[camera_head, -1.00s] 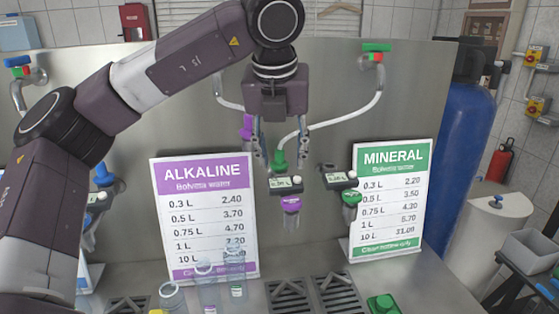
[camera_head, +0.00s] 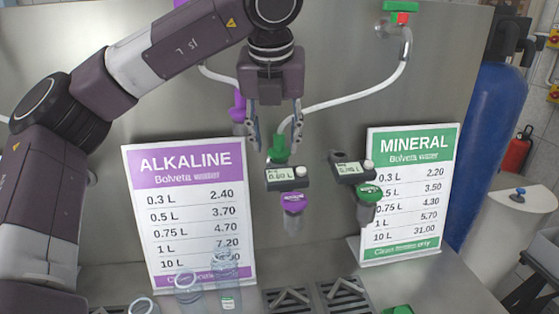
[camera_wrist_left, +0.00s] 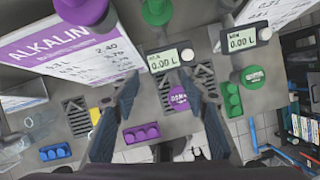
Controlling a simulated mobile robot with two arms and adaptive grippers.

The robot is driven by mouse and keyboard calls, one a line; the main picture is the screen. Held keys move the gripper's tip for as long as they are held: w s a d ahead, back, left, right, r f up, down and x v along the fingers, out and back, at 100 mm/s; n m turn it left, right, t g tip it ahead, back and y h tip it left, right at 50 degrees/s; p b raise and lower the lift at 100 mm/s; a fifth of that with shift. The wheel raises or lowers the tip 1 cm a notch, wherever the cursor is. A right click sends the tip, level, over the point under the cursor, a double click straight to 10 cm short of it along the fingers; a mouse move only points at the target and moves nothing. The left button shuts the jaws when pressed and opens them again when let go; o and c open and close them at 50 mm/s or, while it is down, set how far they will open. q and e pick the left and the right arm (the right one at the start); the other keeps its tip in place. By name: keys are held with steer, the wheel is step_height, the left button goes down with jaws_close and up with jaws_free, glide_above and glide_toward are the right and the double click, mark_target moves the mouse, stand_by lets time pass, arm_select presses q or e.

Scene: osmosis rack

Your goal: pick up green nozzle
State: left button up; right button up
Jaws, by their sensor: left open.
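The green nozzle (camera_head: 279,150) sits upright behind a meter with a small display (camera_head: 287,178), and a white hose joins it. It also shows at the top of the left wrist view (camera_wrist_left: 157,11). My left gripper (camera_head: 275,143) is open and empty, pointing down. In the head view its fingertips appear on either side of the green nozzle; in the left wrist view the nozzle lies beyond the fingertips (camera_wrist_left: 160,78), so they look apart from it. My right gripper is not in view.
A purple nozzle (camera_head: 238,106) stands left of the green one. A second meter (camera_head: 350,168) is at right. The ALKALINE sign (camera_head: 190,212) and MINERAL sign (camera_head: 410,195) flank the meters. Clear bottles (camera_head: 225,268) stand on the counter. A steel panel (camera_head: 330,60) is behind.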

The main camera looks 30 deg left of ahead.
mark_target(279, 135)
arm_select(q)
steer(key=w+a+f, duration=0.1)
steer(key=w, duration=0.1)
steer(key=w+a+f, duration=0.1)
steer(key=w, duration=0.1)
steer(key=w+a+f+p, duration=0.1)
steer(key=w, duration=0.1)
steer(key=shift+w+f, duration=0.1)
steer(key=shift+w, duration=0.3)
steer(key=shift+w+a+f, duration=0.15)
steer(key=shift+w+a, duration=0.05)
steer(key=shift+w, duration=0.3)
steer(key=shift+w+a+p, duration=0.15)
steer(key=shift+w+p, duration=0.1)
steer(key=shift+p, duration=0.15)
steer(key=w, duration=0.1)
steer(key=w+a+p, duration=0.1)
steer(key=w+p, duration=0.1)
steer(key=shift+w+a+f, duration=0.1)
steer(key=shift+a, duration=0.15)
steer(key=x, duration=0.2)
steer(key=shift+w+f, duration=0.1)
steer(key=shift+f, duration=0.3)
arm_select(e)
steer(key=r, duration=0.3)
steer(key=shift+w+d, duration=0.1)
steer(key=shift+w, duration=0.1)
arm_select(q)
steer(key=shift+c, duration=0.7)
